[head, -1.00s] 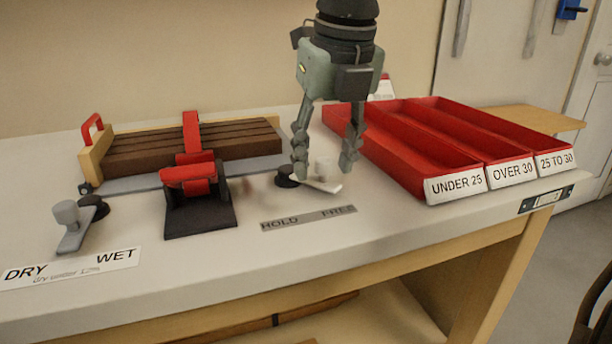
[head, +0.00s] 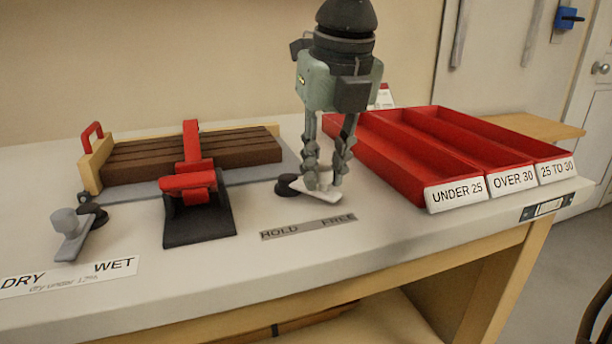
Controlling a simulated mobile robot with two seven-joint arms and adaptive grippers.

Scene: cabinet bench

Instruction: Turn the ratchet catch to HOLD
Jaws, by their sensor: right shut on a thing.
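The ratchet catch (head: 315,193) is a short white lever on a round black pivot (head: 288,187), on the bench top right of the clamp. The lever points right and slightly toward the front, toward the FREE end of the grey HOLD/FREE label plate (head: 308,227). My right gripper (head: 325,180) comes down from above and is shut on the catch's upright knob, which is mostly hidden between its fingers. My left gripper is not in view.
A red-handled clamp (head: 190,181) with a black base stands left of the catch, by brown wooden strips (head: 190,148). Another grey lever (head: 73,240) sits by the DRY/WET label (head: 70,275). A red divided tray (head: 400,165) lies close to the right.

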